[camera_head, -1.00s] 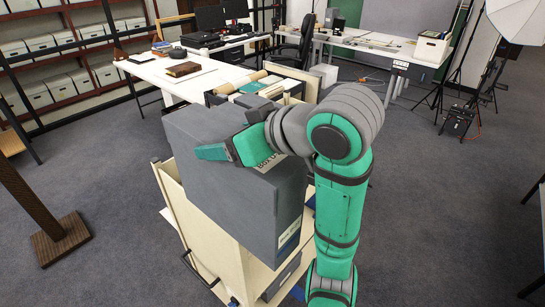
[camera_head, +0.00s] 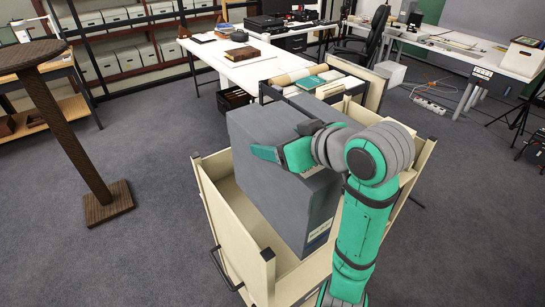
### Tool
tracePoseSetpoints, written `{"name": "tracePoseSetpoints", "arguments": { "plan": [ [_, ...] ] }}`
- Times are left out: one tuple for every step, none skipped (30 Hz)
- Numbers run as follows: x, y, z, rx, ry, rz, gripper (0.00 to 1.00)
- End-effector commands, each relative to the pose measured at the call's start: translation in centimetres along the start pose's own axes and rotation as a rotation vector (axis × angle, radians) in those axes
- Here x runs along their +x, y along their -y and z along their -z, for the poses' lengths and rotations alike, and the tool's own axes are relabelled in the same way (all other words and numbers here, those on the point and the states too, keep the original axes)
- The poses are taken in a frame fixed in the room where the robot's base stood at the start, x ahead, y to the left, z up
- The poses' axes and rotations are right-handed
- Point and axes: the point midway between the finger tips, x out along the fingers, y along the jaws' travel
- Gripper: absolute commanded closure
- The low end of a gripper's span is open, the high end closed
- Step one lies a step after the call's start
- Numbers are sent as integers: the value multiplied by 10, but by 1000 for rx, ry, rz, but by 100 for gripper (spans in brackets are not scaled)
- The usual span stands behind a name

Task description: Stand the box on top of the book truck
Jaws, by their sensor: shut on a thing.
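A big dark grey archival box (camera_head: 268,185) stands upright, with a pale label low on its right-hand face. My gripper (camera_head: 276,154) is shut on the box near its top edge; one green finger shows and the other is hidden. The book truck (camera_head: 233,228) is pale wood with raised end panels and dark handles. The box is over the truck's top, between the end panels. I cannot tell whether its underside touches the truck, since the box and my arm hide much of the top.
Behind the truck is a container of folders and rolls (camera_head: 310,80). A white table (camera_head: 245,70) with books stands farther back. A brown scratching-post-like stand (camera_head: 75,135) is at left. The grey carpet (camera_head: 160,215) is clear left of the truck.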

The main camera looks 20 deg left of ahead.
Motion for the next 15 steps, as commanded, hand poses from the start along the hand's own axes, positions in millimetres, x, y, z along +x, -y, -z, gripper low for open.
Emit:
{"name": "tracePoseSetpoints", "arguments": {
  "plan": [
    [10, 0, 1, 0, -1, 2, 91],
    [16, -1, 2, 1, -1, 3, 91],
    [24, -2, 2, 1, 0, 3, 91],
    [30, -3, 3, 0, -1, 3, 91],
    [36, -4, 3, 0, -1, 1, 91],
    [44, -5, 4, 1, 0, 3, 91],
    [50, -6, 5, 0, -1, 2, 91],
    [56, -7, 5, -1, 0, 2, 91],
    [63, -8, 3, 1, -1, 3, 91],
    [69, -9, 0, 2, 0, 2, 91],
    [74, -9, -3, 1, 0, 2, 91],
    [81, -10, -6, 1, -1, 2, 91],
    [86, -10, -8, 1, 0, 2, 91],
    [91, -11, -10, 1, 0, 2, 91],
    [97, -12, -11, 0, -2, 2, 91]
  ]
}}
